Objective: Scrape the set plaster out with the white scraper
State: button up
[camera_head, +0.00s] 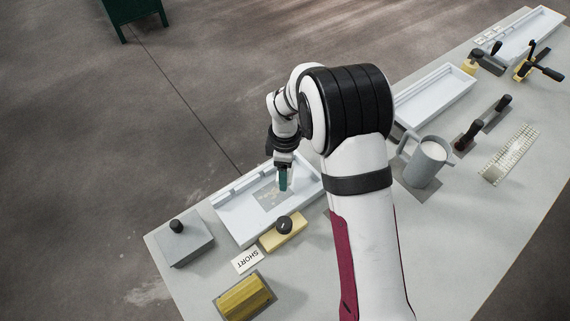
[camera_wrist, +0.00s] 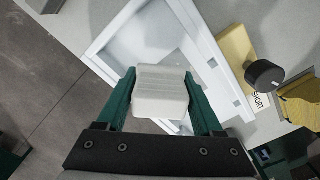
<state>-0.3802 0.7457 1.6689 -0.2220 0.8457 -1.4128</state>
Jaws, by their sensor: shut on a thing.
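My gripper (camera_head: 283,180) has teal fingers and points down over the nearest white tray (camera_head: 233,228) at the left of the table. In the wrist view the fingers are shut on the white scraper (camera_wrist: 160,92), a pale block with ridges across its top. The scraper is hidden behind the fingers in the head view. A greyish patch (camera_head: 268,199), which looks like the set plaster, lies on the tray floor beneath the gripper. The tray also shows in the wrist view (camera_wrist: 112,36), beyond the scraper. I cannot tell whether the scraper touches the tray floor.
A yellow block with a black knob (camera_head: 270,240) stands by the tray, near a SHORT label (camera_head: 246,261). A grey block (camera_head: 186,248) is at its left. A grey jug (camera_head: 424,168) with white contents and another white tray (camera_head: 435,97) lie right of my arm.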

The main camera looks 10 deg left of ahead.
jog(key=shift+f, duration=0.5)
jog(key=shift+s+a+f, duration=0.35)
jog(key=shift+a+f, duration=0.05)
jog(key=shift+f, duration=0.2)
jog(key=shift+c, duration=0.6)
jog(key=shift+s+a, duration=2.5)
jog(key=shift+s, duration=0.05)
jog(key=shift+w+d, duration=2.85)
jog(key=shift+d, duration=0.2)
jog(key=shift+s+d, duration=0.1)
jog(key=shift+s, duration=0.2)
jog(key=shift+s+a, duration=2.75)
jog(key=shift+a, duration=0.1)
jog(key=shift+w+d, duration=2.9)
jog(key=shift+r, duration=4.15)
